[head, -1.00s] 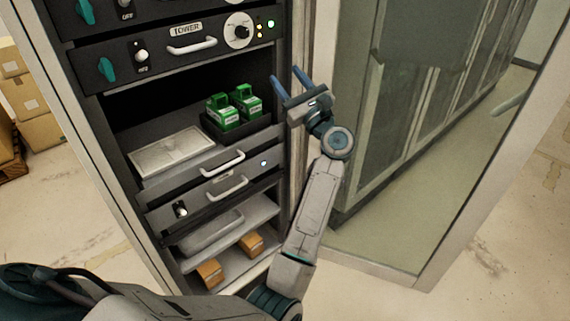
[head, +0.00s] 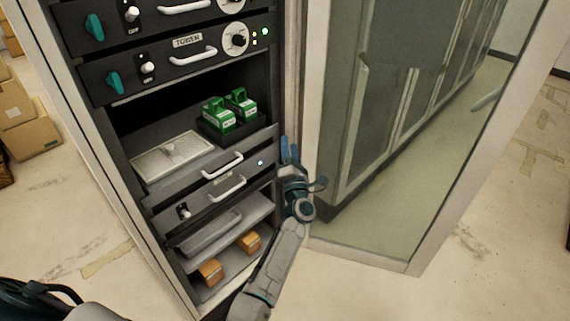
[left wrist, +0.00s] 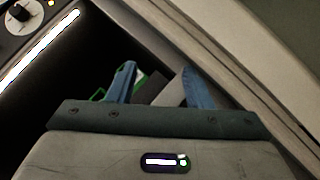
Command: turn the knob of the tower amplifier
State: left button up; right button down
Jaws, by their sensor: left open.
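The tower amplifier (head: 132,68) is a dark panel in the rack with a TOWER label, a white handle and a teal switch lever. Its knob (head: 238,39) is black on a round white dial at the panel's right end, beside small lit lamps. The knob also shows in the left wrist view (left wrist: 20,14), at the top left corner. My left gripper (head: 289,149) is open and empty, below the knob and to its right, near the rack's right post. Its blue fingers show apart in the left wrist view (left wrist: 158,82). My right gripper is not in view.
Below the amplifier is an open bay with green devices (head: 220,112) in a black tray and a lidded grey box (head: 172,158). Drawers with white handles (head: 222,165) sit lower. The rack's glass door (head: 395,130) stands open at right. Cartons (head: 28,120) are at left.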

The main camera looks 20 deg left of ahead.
pick_arm(q)
jog(key=shift+s+f+m+h, duration=0.2)
jog(key=shift+f+m+h, duration=0.2)
jog(key=shift+f+m, duration=0.3)
jog(key=shift+s+f+m+h, duration=0.25)
jog(key=shift+f+m+h, duration=0.2)
jog(key=shift+f, duration=0.5)
jog(key=shift+s+f+m+h, duration=0.2)
jog(key=shift+f+m+h, duration=0.15)
jog(key=shift+f+m, duration=0.4)
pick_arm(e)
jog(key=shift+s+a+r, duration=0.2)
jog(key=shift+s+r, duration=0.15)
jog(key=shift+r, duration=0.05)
pick_arm(q)
jog(key=shift+f, duration=0.15)
